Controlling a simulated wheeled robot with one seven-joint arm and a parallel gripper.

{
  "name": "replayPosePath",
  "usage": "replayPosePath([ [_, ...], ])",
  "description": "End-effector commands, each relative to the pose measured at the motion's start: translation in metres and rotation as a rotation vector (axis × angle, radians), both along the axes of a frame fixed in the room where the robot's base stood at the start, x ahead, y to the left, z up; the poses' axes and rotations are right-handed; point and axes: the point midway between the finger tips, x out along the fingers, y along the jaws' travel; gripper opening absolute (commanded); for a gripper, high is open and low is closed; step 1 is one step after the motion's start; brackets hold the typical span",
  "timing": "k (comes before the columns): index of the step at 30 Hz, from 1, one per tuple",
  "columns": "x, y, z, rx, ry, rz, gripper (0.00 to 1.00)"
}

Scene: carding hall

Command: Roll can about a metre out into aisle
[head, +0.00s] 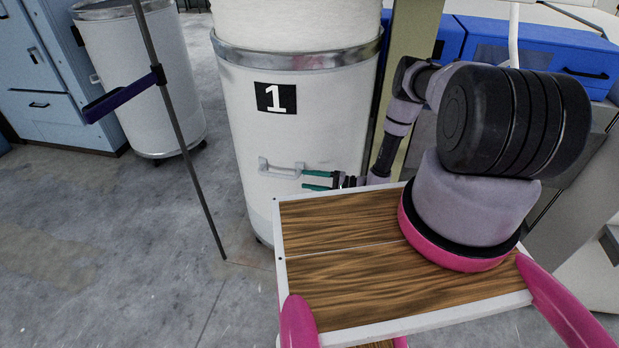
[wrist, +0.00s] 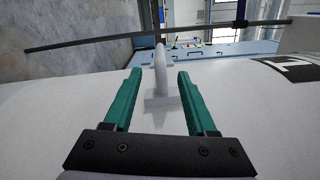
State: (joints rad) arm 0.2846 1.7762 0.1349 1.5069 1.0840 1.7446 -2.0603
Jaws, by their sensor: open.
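The can (head: 300,128) is a tall white cylinder with a metal rim and a black label with a white 1. It stands upright on the floor, and small wheels show low at its side. A light grey handle (head: 281,170) sticks out from its side. My gripper (head: 316,180) is open, its two green fingers just right of the handle and pointing at it. In the wrist view the can (wrist: 255,95) fills much of the picture. The handle (wrist: 161,75) lies ahead, between the lines of the open fingers (wrist: 158,80). I cannot tell whether they touch it.
Bare concrete floor (head: 110,240) lies open at left and front. Blue machinery (head: 540,45) is at right.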

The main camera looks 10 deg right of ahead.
Motion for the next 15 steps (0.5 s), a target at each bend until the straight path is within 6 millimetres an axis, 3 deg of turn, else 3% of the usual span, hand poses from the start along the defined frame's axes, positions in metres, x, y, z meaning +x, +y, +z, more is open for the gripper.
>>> replayPosePath([
  [8,0.003,0.012,0.0,-0.001,-0.001,0.004,0.57],
  [15,0.017,0.051,0.001,-0.001,-0.002,0.006,0.57],
])
